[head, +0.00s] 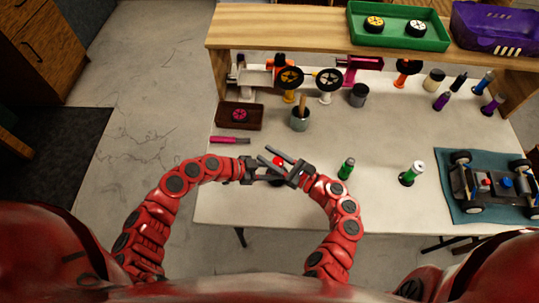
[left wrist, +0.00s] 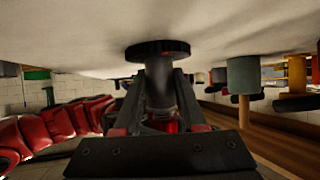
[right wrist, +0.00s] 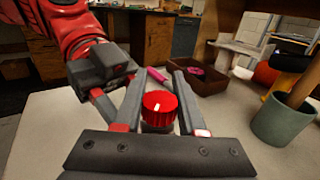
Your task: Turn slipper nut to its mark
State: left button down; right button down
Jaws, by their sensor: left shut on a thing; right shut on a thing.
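The red slipper nut (head: 278,161) sits on top of a grey post near the table's front edge. In the right wrist view the nut (right wrist: 158,104) is a ribbed red knob with a short white line on its top, at its near side. No other mark can be made out. My right gripper (head: 281,163) is shut on the nut, a finger on each side. My left gripper (head: 266,172) is shut on the grey post (left wrist: 160,88) below the nut. The post stands on a round black base (left wrist: 157,49), seen upside down in the left wrist view.
A pink-handled tool (head: 230,140), a brown tray (head: 240,116) and a grey cup (head: 300,121) lie behind. A wooden shelf (head: 300,25) spans the back.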

jog(key=shift+m, duration=0.3)
jog(key=m+t+h, duration=0.4)
jog(key=t+h, duration=0.1)
jog(key=shift+w+d, duration=0.35)
jog(key=shift+w+d+m+t+h, duration=0.2)
jog(key=shift+m+t+h, duration=0.4)
jog(key=shift+m+h, duration=0.45)
jog(key=shift+w+d+m+t+h, duration=0.1)
jog(key=shift+d+m+t+h, duration=0.2)
jog(key=shift+m+t+h, duration=0.75)
jog(key=shift+d+g+h, duration=0.1)
jog(key=shift+g+h, duration=0.25)
jog(key=shift+h, duration=0.05)
jog(key=c, duration=0.8)
grip_release()
jog(key=shift+o, duration=0.2)
jog(key=shift+s, duration=0.15)
